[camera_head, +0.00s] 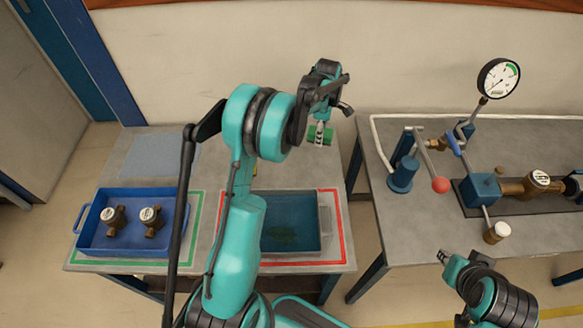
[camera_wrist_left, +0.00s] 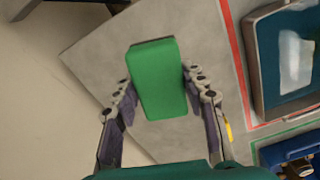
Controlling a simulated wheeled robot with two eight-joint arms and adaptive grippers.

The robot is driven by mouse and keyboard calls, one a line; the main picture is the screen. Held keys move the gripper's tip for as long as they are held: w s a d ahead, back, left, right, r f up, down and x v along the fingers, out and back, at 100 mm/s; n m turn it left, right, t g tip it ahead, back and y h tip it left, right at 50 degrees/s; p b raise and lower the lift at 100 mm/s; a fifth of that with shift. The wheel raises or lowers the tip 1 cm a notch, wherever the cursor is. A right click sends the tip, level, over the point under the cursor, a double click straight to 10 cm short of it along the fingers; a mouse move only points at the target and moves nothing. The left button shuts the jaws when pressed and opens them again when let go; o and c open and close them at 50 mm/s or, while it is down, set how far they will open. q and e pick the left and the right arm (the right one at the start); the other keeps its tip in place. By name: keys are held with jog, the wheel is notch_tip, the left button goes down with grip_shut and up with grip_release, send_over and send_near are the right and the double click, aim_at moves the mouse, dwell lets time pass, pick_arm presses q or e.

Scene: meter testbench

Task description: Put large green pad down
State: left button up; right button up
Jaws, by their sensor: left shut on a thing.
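The green pad (camera_wrist_left: 157,80) is a plain green block between the two fingers of my left gripper (camera_wrist_left: 157,88) in the left wrist view. The gripper is shut on it. In the head view the pad (camera_head: 320,137) shows small below my left gripper (camera_head: 319,130), near the back right part of the left table (camera_head: 343,160). In the wrist view it is over the grey tabletop, near a table corner; its height above the top is hard to judge. My right gripper (camera_head: 447,258) is at the lower right in the head view, with its finger opening unclear.
A blue tray (camera_head: 86,246) with two brass meters stands in a green outline. A grey-blue tray (camera_head: 328,222) stands in a red outline, partly behind my left arm. A test bench (camera_head: 433,215) with a gauge (camera_head: 498,78) is at the right, across a gap.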

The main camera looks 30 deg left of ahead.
pick_arm(q)
jog(key=a+n, duration=0.1)
jog(key=w+a+f+n, duration=0.1)
jog(key=shift+w+a+n, duration=0.1)
jog(key=shift+a+n, duration=0.05)
jog(key=shift+n, duration=0.25)
jog(key=b, duration=0.3)
send_over(292, 171)
notch_tip(292, 171, down, 6)
jog(key=shift+a+f, duration=0.1)
jog(key=shift+f, duration=0.15)
jog(key=shift+w+f+b, duration=0.1)
jog(key=shift+f+b, duration=0.4)
jog(key=shift+f, duration=1.45)
